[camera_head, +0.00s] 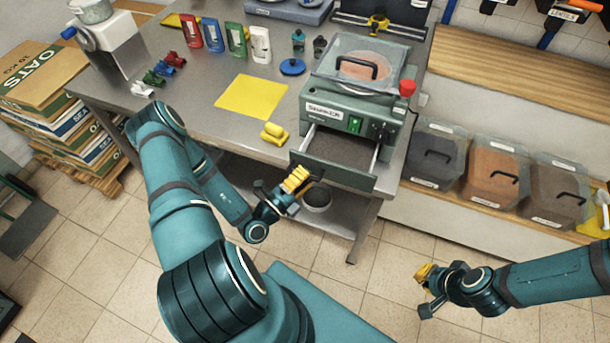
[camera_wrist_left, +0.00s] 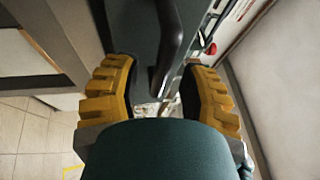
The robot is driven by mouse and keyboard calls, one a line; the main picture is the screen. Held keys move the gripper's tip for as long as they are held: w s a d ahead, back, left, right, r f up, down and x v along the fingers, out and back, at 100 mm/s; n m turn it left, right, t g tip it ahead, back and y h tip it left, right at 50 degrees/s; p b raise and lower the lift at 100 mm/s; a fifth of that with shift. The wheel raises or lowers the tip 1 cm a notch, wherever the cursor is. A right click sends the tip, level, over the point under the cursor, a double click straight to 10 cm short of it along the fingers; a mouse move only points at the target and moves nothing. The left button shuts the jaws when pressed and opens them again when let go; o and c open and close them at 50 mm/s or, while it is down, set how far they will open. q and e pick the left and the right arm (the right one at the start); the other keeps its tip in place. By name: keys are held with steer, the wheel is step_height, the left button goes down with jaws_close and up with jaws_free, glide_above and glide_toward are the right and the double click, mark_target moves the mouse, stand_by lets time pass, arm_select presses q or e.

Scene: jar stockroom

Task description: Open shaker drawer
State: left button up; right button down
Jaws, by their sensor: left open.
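The green-grey shaker (camera_head: 330,114) stands at the right end of the steel bench, with a clear lidded box on top. Its drawer (camera_head: 333,172) is slid out at the front, with the grey inside and side rails showing. My left gripper (camera_head: 297,181) is at the left part of the drawer front. In the left wrist view the open yellow fingers (camera_wrist_left: 155,95) stand on either side of the dark drawer handle (camera_wrist_left: 169,40), with gaps beside it. My right gripper (camera_head: 427,276) is away from the shaker, over the floor at right; its jaw opening is unclear.
The steel bench (camera_head: 190,90) holds a yellow sheet (camera_head: 251,96), a yellow object (camera_head: 274,133) and colored pouches. A bowl (camera_head: 317,197) sits on the lower shelf below the drawer. Lidded bins (camera_head: 493,177) stand at right. The floor (camera_head: 350,270) in front is clear.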

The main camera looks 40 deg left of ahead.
arm_select(q)
steer(key=v, duration=1.1)
steer(key=shift+s, duration=0.3)
steer(key=shift+d+f, duration=0.1)
steer(key=shift+f, duration=0.05)
steer(key=s+d+r+m+g+h, duration=0.1)
steer(key=d+m+g+h, duration=1.1)
steer(key=d+m, duration=0.4)
steer(key=s+d+f+m+g+y+b, duration=0.3)
steer(key=s+m+g, duration=0.4)
steer(key=m+g, duration=0.55)
steer(key=w+d+f+m+t+y, duration=0.1)
steer(key=w+d+m+t+y, duration=0.1)
steer(key=w+m+t+y, duration=0.5)
steer(key=w+m+y, duration=0.1)
steer(key=w+m, duration=0.5)
steer(key=m, duration=0.8)
steer(key=shift+y, duration=0.3)
